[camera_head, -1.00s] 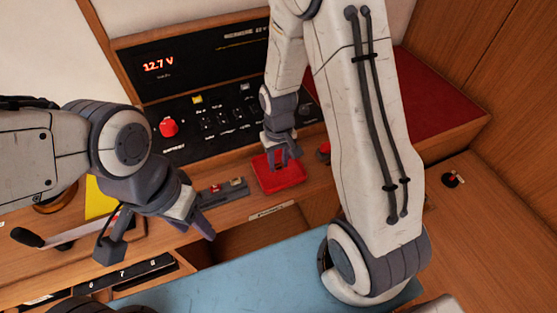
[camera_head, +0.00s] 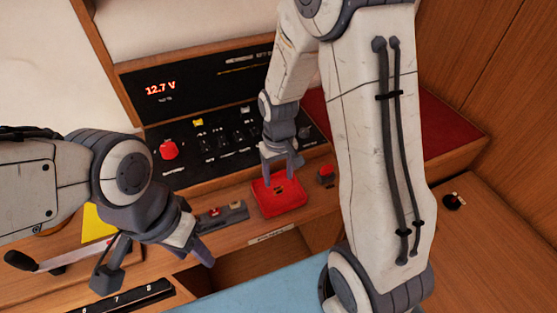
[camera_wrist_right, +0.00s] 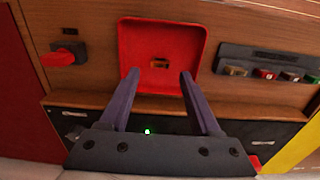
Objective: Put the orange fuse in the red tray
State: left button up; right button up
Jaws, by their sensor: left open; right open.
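The red tray (camera_head: 298,207) sits on the wooden ledge below the switch panel; it also shows in the right wrist view (camera_wrist_right: 190,38). A small orange-brown piece with dark parts, which looks like the orange fuse (camera_wrist_right: 160,63), lies on the tray floor near its middle. In the head view it is a small dark spot (camera_head: 279,189). My right gripper (camera_wrist_right: 160,76) is open and empty, its fingers apart over the tray's near side, the fuse lying beyond the fingertips. My left gripper (camera_head: 204,257) is open, over the ledge's front edge, left of the tray, away from it.
A grey holder strip (camera_head: 222,215) with several small coloured fuses lies just left of the tray. A red knob (camera_head: 326,173) is right of it. The switch panel (camera_head: 215,140) stands behind. A lever (camera_head: 50,262) and yellow patch (camera_head: 97,222) are at left.

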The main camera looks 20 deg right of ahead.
aim_at(278, 188)
notch_tip(278, 188, up, 7)
jog(key=s+a+r+n, duration=0.2)
jog(key=s+a, duration=0.4)
jog(key=s, duration=0.3)
jog(key=s+a+r+n+y, duration=0.1)
jog(key=s+a+r+n, duration=0.2)
jog(key=s, duration=0.7)
jog(key=a+n, duration=0.2)
jog(key=a, duration=0.1)
jog(key=shift+a+r, duration=0.2)
jog(key=shift+a, duration=0.1)
